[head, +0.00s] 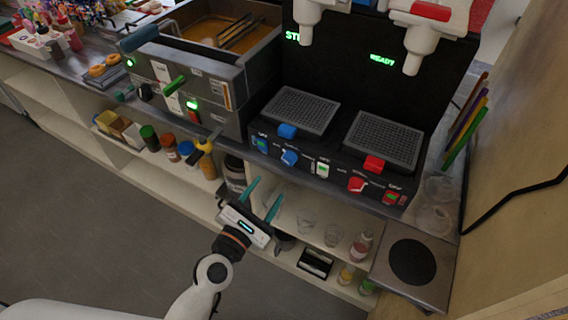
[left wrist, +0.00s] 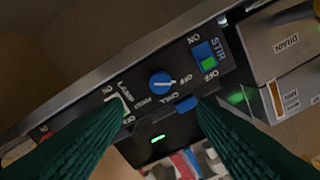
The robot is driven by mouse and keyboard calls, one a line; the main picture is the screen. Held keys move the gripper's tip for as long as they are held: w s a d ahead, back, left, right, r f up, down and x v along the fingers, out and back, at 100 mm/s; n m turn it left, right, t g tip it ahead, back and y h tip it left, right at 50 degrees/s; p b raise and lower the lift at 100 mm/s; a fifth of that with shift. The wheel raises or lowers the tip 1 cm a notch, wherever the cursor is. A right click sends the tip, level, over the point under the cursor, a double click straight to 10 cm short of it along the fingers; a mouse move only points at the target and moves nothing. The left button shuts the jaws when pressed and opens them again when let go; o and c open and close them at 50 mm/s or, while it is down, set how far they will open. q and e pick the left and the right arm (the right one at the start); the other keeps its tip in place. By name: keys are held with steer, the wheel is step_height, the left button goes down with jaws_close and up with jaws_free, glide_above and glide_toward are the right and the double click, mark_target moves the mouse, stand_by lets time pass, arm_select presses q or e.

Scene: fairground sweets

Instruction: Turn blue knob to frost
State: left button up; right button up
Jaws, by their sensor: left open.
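The blue knob (head: 290,157) is on the front panel of the black machine, left of centre. In the left wrist view the blue knob (left wrist: 160,82) shows near the middle, with a white mark pointing right toward the OFF label. The labels there appear upside down; CHILL and what looks like FROST are printed beside it. My left gripper (head: 265,190) is open and empty, below and in front of the panel in the head view. Its green fingers (left wrist: 158,115) spread to both sides below the knob in the left wrist view, apart from it. My right gripper is not in view.
A blue rocker switch (head: 260,143) sits left of the knob, a white lamp switch (head: 322,170) and a red knob (head: 357,184) right of it. A tap with a yellow part (head: 205,146) sticks out at left. Shelves with jars lie below.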

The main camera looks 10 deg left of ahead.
mark_target(288, 162)
arm_select(q)
steer(key=p+x, duration=0.1)
steer(key=x, duration=0.8)
steer(key=shift+w+f, duration=0.1)
steer(key=shift+w, duration=0.05)
steer(key=shift+c, duration=0.5)
steer(key=c, duration=0.8)
